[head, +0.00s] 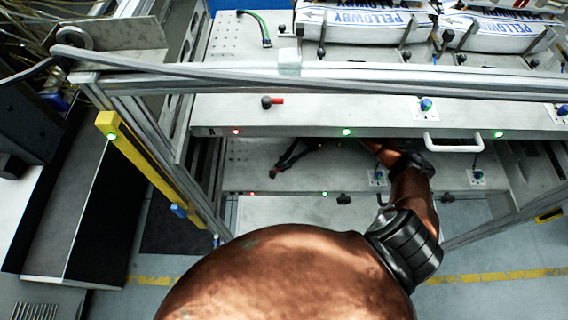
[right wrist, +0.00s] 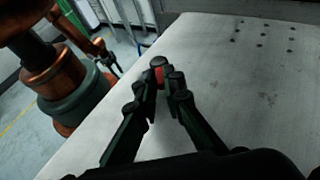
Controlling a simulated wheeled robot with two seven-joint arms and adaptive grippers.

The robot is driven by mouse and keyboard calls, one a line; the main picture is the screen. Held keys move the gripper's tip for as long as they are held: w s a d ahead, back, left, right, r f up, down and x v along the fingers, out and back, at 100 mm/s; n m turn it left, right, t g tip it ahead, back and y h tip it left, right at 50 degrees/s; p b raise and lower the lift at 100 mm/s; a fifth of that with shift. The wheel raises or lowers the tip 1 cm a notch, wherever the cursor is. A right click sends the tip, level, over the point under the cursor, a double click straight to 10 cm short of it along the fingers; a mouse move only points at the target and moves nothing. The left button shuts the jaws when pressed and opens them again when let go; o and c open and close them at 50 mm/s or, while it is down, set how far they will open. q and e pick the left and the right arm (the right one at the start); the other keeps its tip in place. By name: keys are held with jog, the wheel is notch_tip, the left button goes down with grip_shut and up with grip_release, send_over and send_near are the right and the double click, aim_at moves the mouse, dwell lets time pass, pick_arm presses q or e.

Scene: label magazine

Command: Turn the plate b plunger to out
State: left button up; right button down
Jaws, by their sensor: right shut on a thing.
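The plunger (right wrist: 159,74) has a dark round knob and a red part, and stands on a grey plate (right wrist: 225,80) in the right wrist view. My right gripper (right wrist: 160,84) is shut on it, with a finger on each side. In the head view my right gripper (head: 278,168) reaches under the upper plate, over the lower plate (head: 240,180); the plunger there is mostly hidden.
The upper plate (head: 330,110) overhangs my right arm and carries another dark knob with a red arm (head: 268,102). A white handle (head: 453,142) juts from its front. Blue-topped fittings (head: 426,104) and label stacks (head: 365,20) are above. A yellow post (head: 150,165) stands left.

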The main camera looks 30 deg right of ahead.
jog(key=c, duration=2)
grip_release()
jog(key=shift+c, duration=0.2)
notch_tip(320, 180, up, 10)
